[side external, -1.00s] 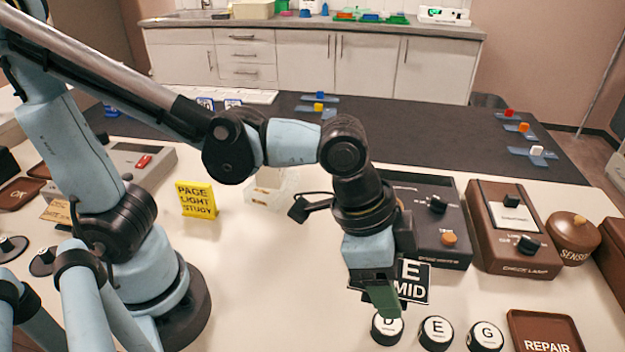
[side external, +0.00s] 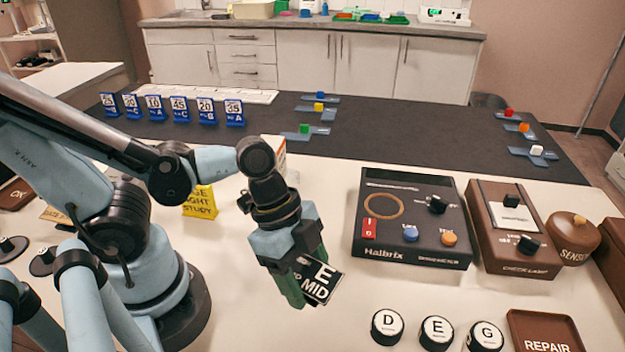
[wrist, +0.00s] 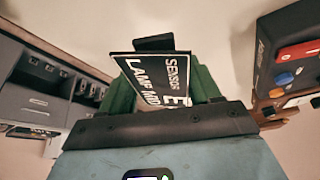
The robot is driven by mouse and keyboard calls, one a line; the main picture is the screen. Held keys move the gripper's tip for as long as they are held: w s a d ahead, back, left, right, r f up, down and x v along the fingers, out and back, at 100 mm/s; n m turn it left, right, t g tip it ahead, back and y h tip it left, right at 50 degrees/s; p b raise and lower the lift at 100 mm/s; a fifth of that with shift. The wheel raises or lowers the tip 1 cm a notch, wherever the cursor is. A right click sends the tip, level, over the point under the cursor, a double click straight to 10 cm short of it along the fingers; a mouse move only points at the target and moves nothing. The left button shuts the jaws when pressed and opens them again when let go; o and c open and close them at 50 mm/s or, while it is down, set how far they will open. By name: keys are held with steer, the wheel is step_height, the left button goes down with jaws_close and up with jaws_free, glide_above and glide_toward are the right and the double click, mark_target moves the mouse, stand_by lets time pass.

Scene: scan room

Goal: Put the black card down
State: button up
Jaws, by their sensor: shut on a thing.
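The black card (side external: 320,282) has white lettering that reads "E" and "MID" in the side view. My gripper (side external: 298,288) is shut on it, with green fingers on the card. The card is tilted and held above the white table (side external: 400,290); the exact gap is hard to tell. In the wrist view the card (wrist: 155,85) sits between the green fingers (wrist: 160,98) and shows "SENSOR" and "LAMP MID".
A dark Halbrix device (side external: 412,220) and a brown check lamp box (side external: 505,230) stand to the right. Round knobs D (side external: 387,326), E (side external: 436,332) and G (side external: 486,337) and a brown REPAIR tray (side external: 545,332) lie front right. A yellow sign (side external: 199,202) stands behind left.

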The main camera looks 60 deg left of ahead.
mark_target(306, 292)
steer(key=shift+f, duration=2.45)
steer(key=o, duration=1.1)
steer(key=shift+r, duration=0.2)
